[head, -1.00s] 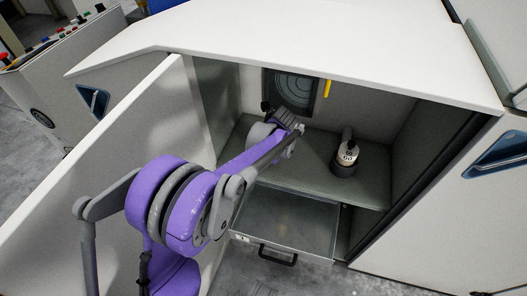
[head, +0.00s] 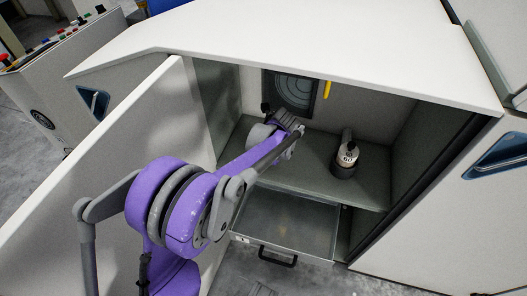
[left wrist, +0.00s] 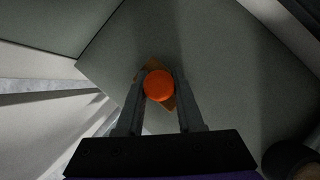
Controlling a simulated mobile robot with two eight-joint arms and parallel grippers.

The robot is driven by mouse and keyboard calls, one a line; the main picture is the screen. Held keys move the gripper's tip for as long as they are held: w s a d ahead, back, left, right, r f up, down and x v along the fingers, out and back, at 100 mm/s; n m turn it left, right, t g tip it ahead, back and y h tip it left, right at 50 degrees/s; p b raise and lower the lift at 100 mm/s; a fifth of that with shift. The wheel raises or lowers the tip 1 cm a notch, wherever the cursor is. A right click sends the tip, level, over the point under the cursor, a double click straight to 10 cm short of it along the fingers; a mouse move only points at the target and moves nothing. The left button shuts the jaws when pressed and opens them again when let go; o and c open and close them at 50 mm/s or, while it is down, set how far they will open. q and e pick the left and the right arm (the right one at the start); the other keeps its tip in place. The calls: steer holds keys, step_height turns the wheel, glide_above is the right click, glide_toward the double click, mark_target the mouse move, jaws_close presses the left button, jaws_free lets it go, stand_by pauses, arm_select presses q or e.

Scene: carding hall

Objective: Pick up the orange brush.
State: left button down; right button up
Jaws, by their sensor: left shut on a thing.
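The orange brush (left wrist: 159,86) shows in the left wrist view as a round orange top, with a brown corner showing beneath it. My left gripper (left wrist: 160,80) is shut on it, one dark finger on each side of the orange part. In the head view my left arm reaches into the open cabinet, and the brush is hidden there behind the wrist. Whether the brush touches the shelf (head: 300,180) cannot be told. My right gripper is in neither view.
A dark bottle with a pale label (head: 346,157) stands on the shelf to the right of my wrist. A drawer (head: 290,225) is pulled out below. The cabinet door (head: 110,150) stands open at left. A yellow bar (head: 328,88) is on the back wall.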

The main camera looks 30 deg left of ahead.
arm_select(q)
step_height(320, 180, up, 10)
steer(key=shift+p, duration=1.25)
steer(key=c, duration=1.1)
jaws_free()
jaws_close()
